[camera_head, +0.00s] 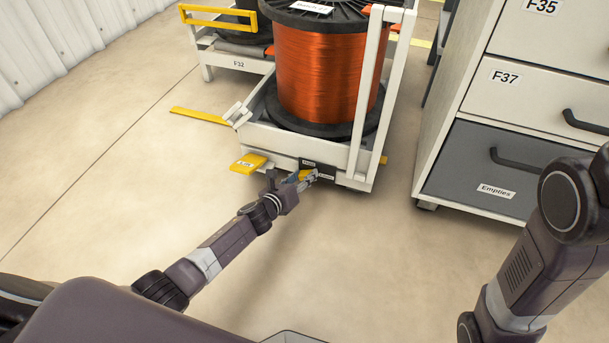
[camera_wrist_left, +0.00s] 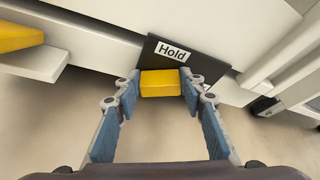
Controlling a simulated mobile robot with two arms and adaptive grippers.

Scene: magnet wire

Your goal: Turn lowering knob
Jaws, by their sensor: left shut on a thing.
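The yellow knob (camera_wrist_left: 160,83) sits on a black plate (camera_wrist_left: 190,62) low on the front of the white cart (camera_head: 270,142). A label on the plate reads "Hold"; another label on it is too small to read in the head view. My left gripper (camera_head: 305,177) reaches the plate from the front. In the left wrist view its fingertips close on the two sides of the knob. The knob looks level there, its wide side across the view. My right arm shows at the right of the head view, but its gripper is out of sight.
A large spool of orange wire (camera_head: 320,75) stands on the cart. A yellow pedal (camera_head: 249,163) juts out left of the plate. A drawer cabinet (camera_head: 480,165) stands to the right. The floor in front of the cart is clear.

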